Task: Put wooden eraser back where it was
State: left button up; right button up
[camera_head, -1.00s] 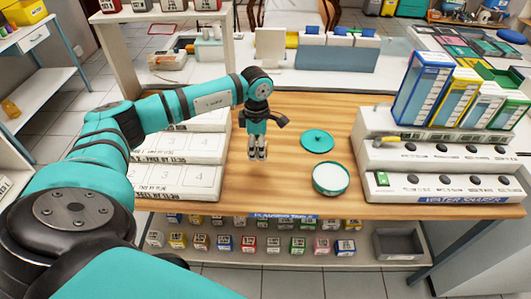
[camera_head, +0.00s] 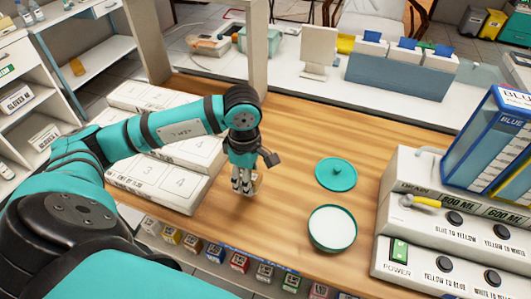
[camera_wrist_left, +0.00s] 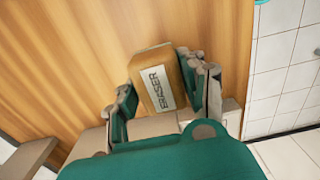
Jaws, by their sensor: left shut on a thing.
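The wooden eraser (camera_wrist_left: 158,80) is a tan block with a white label reading "ERASER". In the left wrist view it sits between the two fingers of my left gripper (camera_wrist_left: 165,98), which is shut on it. In the head view my left gripper (camera_head: 246,185) points down over the wooden table (camera_head: 285,150), between the white numbered boxes and the teal bowl. The eraser (camera_head: 257,182) shows only as a small tan patch by the fingertips there. I cannot tell whether it touches the table. My right gripper is not in view.
A teal lid (camera_head: 336,174) and a teal bowl with white contents (camera_head: 332,228) lie to the right of the gripper. White numbered boxes (camera_head: 165,180) stand at left. Small boxes sit on a shelf below.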

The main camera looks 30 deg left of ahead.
pick_arm(q)
jog(key=w, duration=0.2)
jog(key=w+a+p, duration=0.1)
jog(key=w, duration=0.1)
jog(key=w+a, duration=0.1)
jog(key=w, duration=0.2)
jog(key=shift+w+f, duration=0.1)
jog(key=shift+f, duration=0.1)
jog(key=w, duration=0.3)
jog(key=w+a+p, duration=0.1)
jog(key=shift+w+f, duration=0.2)
jog(key=shift+f, duration=0.1)
jog(key=shift+w+a+f, duration=0.1)
jog(key=shift+w, duration=0.3)
notch_tip(320, 180, down, 3)
jog(key=shift+w+f+p, duration=0.1)
jog(key=shift+p, duration=0.5)
jog(key=shift+f, duration=0.3)
jog(key=o, duration=0.7)
jog(key=shift+f, duration=0.1)
jog(key=shift+c, duration=0.2)
jog(key=o, duration=0.5)
jog(key=shift+c, duration=0.2)
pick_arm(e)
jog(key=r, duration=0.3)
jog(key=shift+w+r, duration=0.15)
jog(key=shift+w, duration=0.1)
